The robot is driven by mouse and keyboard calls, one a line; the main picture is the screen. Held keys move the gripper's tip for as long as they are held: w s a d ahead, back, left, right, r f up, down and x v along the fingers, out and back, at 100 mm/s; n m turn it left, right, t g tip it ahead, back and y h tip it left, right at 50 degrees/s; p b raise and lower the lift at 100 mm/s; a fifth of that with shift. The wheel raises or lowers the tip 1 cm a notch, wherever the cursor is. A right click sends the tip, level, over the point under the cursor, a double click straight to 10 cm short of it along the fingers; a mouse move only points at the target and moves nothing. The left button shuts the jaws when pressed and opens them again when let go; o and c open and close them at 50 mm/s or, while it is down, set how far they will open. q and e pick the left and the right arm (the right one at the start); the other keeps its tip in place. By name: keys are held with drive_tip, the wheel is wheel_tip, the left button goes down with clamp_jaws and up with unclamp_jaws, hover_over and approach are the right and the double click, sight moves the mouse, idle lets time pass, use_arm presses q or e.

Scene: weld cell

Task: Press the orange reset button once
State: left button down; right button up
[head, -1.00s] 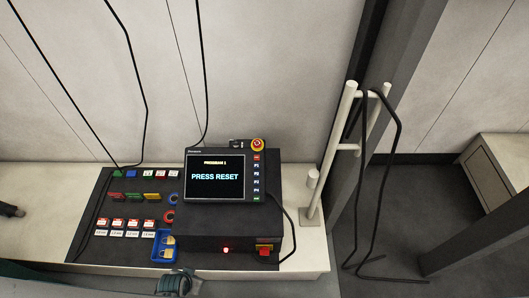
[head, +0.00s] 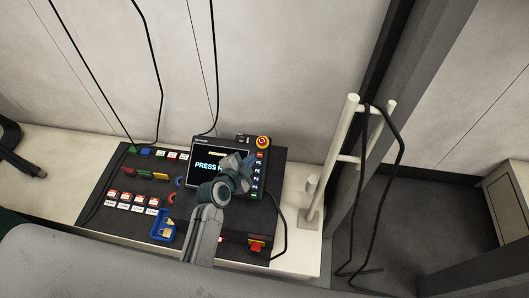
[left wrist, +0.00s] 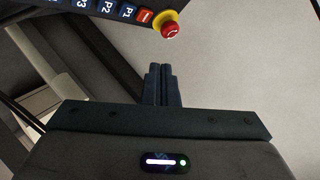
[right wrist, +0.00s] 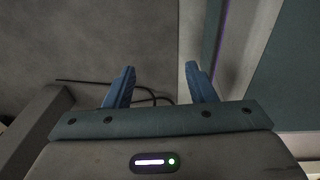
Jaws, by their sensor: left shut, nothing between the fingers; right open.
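The pendant screen (head: 205,168) reads "PRESS R…", with the rest hidden behind my left gripper. An orange-red key (head: 260,155) tops the key column at its right; in the left wrist view this key (left wrist: 145,16) sits beside P1. A red mushroom button with a yellow collar (head: 263,142) is just above it, and shows in the left wrist view (left wrist: 170,30). My left gripper (head: 246,161) is shut and empty, over the right part of the screen; its fingertips (left wrist: 160,70) look apart from the keys. My right gripper (right wrist: 160,70) is open and empty.
The dark panel (head: 112,190) holds coloured blocks, labelled red pieces and a blue bin (head: 162,228). A red-and-yellow switch (head: 257,246) is on the box's front. A white post rack (head: 340,140) with hanging cable stands right.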

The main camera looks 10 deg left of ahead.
sight(260, 155)
use_arm(q)
drive_tip(key=shift+w+d+r+m+t, duration=0.3)
drive_tip(key=shift+w+r, duration=0.2)
drive_tip(key=shift+r, duration=0.15)
drive_tip(key=shift+w+d+r+m+t, duration=0.2)
drive_tip(key=shift+w+r+t, duration=0.1)
drive_tip(key=shift+w+r, duration=0.25)
use_arm(e)
drive_tip(key=shift+d, duration=0.25)
use_arm(q)
drive_tip(key=w+f+b, duration=0.1)
drive_tip(key=f, duration=0.1)
drive_tip(key=f+b, duration=0.2)
drive_tip(key=w+f+b, duration=0.1)
drive_tip(key=shift+w+f+b, duration=0.35)
drive_tip(key=shift+f, duration=0.05)
drive_tip(key=shift+w+f+b, duration=0.45)
drive_tip(key=shift+f+b, duration=0.4)
drive_tip(key=shift+b, duration=0.1)
drive_tip(key=shift+w+f, duration=0.1)
drive_tip(key=shift+f, duration=0.05)
use_arm(e)
drive_tip(key=w+a+r, duration=0.1)
drive_tip(key=w+r, duration=0.4)
drive_tip(key=w, duration=0.7)
drive_tip(key=shift+w+a, duration=0.15)
